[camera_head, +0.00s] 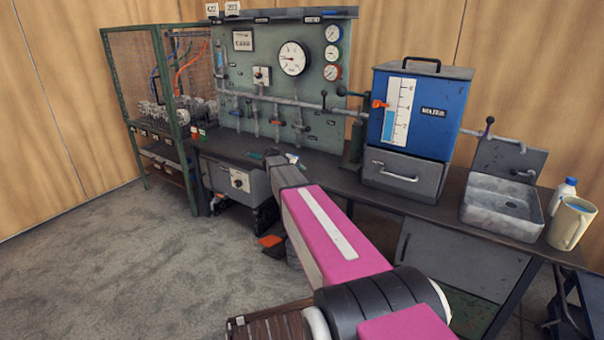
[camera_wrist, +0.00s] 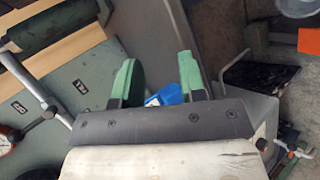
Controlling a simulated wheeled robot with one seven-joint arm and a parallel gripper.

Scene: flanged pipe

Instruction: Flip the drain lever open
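Several levers show, and I cannot tell for certain which is the drain lever. One dark-knobbed lever (camera_head: 489,121) stands up from the pipe between the blue tank (camera_head: 418,112) and the sink (camera_head: 502,206). Another black-knobbed lever (camera_head: 342,91) is on the tank's left, by the panel pipe. My gripper (camera_head: 274,155) is low over the bench in front of the gauge panel, far left of the sink. In the wrist view its green fingers (camera_wrist: 157,62) are apart. A small blue thing (camera_wrist: 166,95) shows between them, seemingly beyond the fingers and not gripped.
The gauge panel (camera_head: 282,75) stands behind my gripper, with a dark green cylinder (camera_head: 356,140) to its right. A mesh cage (camera_head: 165,95) is at the left. A jug (camera_head: 571,222) and a white bottle (camera_head: 563,194) stand right of the sink. The left floor is clear.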

